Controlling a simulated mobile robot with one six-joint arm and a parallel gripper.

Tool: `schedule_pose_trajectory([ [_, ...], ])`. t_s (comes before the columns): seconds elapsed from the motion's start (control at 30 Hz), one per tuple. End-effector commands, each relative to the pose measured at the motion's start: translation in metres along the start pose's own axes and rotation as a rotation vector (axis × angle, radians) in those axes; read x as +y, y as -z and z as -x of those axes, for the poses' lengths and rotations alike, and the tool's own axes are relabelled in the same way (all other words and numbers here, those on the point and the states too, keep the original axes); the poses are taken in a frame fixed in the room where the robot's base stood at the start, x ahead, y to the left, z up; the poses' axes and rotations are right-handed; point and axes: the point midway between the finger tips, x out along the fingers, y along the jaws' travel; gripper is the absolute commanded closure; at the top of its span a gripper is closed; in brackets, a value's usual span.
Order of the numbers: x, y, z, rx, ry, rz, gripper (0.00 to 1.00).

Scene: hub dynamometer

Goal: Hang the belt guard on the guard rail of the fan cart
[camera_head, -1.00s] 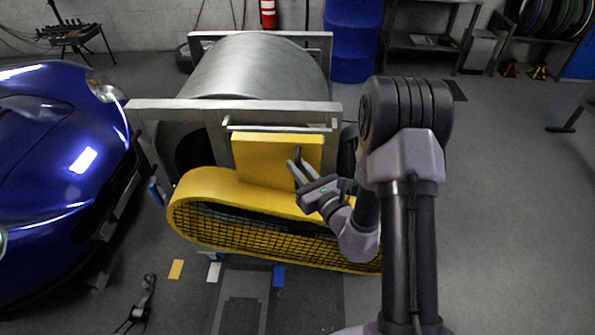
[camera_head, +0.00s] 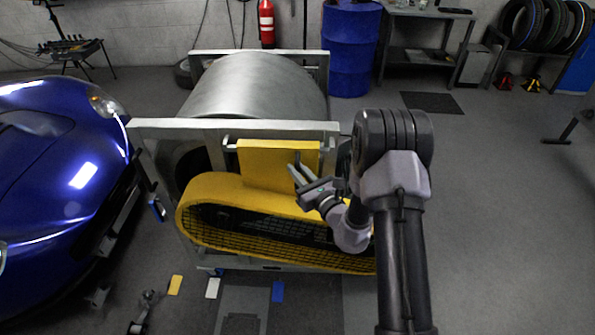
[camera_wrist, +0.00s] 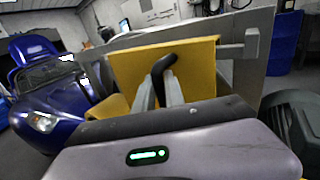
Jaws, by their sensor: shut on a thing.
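The belt guard is a long yellow rounded cover (camera_head: 215,190) with black mesh on its front and a flat upright yellow plate (camera_head: 275,160) on top. The plate also shows in the wrist view (camera_wrist: 205,75). The guard rail (camera_head: 231,145) is a thin grey bar on the fan cart's near frame (camera_head: 200,130). Its ends show on both sides of the plate; the plate's upper part hides its middle. I cannot tell whether plate and rail touch.
The cart carries a large grey drum (camera_head: 255,88). A blue car (camera_head: 60,180) stands close on the left. A blue barrel (camera_head: 350,50) and a workbench (camera_head: 425,55) stand at the back. The floor on the right is mostly clear.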

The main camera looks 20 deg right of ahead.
Motion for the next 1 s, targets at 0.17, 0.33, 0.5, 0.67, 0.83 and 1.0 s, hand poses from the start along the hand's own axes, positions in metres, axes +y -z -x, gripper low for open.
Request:
schedule_pose_trajectory([
  [0.17,-0.0007,0.0022,-0.0006,-0.005,0.001,0.001,1.00],
  [0.33,-0.0006,0.0017,-0.0005,-0.005,0.001,0.001,1.00],
  [0.5,-0.0006,0.0016,-0.0005,-0.005,0.001,0.001,0.68],
  [0.67,-0.0010,0.0013,-0.0005,-0.006,0.002,0.002,0.60],
  [0.83,-0.0010,0.0013,-0.0005,-0.006,0.002,0.002,0.60],
  [1.0,-0.0007,0.0026,0.0040,-0.002,0.001,0.000,0.60],
])
